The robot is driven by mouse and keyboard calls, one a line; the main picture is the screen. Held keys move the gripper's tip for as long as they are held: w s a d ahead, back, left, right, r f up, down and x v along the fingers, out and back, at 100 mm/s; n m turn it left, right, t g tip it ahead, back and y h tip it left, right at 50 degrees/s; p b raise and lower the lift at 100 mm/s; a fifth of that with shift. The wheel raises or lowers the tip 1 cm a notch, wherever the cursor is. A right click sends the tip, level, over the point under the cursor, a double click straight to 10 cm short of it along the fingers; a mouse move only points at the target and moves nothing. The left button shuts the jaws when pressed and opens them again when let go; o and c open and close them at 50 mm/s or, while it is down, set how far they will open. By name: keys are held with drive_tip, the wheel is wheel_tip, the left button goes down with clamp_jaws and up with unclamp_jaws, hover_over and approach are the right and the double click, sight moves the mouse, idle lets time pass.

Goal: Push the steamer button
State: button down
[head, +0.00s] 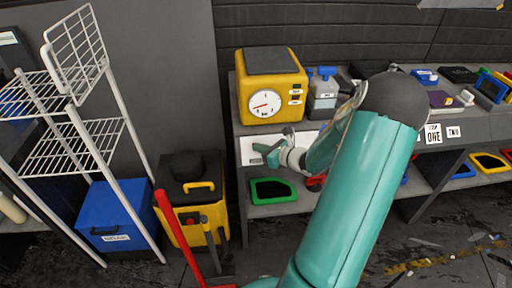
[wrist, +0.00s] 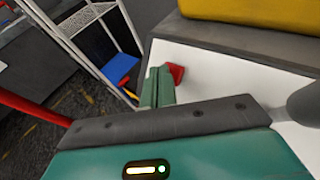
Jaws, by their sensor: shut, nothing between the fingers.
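The yellow steamer (head: 272,88), a box with a round white dial, stands on the bench in the head view. Its lower edge shows at the top of the wrist view (wrist: 255,12). My gripper (head: 262,150) is in front of the white panel (head: 247,148) below the steamer. In the wrist view my green fingers (wrist: 157,76) are shut and empty, over the white panel (wrist: 205,68). A small red part (wrist: 177,73), perhaps the button, shows right beside the fingertips, partly hidden by them. I cannot tell whether they touch it.
A white wire rack (head: 75,120) and a blue bin (head: 112,216) stand at left. A yellow and black case (head: 190,200) and red-handled tools (head: 180,240) are nearby. A grey bottle-like item (head: 322,98) stands right of the steamer. A green tray (head: 272,191) sits on the lower shelf.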

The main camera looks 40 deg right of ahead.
drive_tip(key=s+a+r, duration=0.1)
drive_tip(key=r, duration=0.1)
drive_tip(key=s+a+r, duration=0.1)
drive_tip(key=s+r, duration=0.1)
drive_tip(key=shift+s+a+r, duration=0.1)
drive_tip(key=shift+s+a, duration=0.1)
drive_tip(key=shift+s, duration=0.05)
idle(0.4)
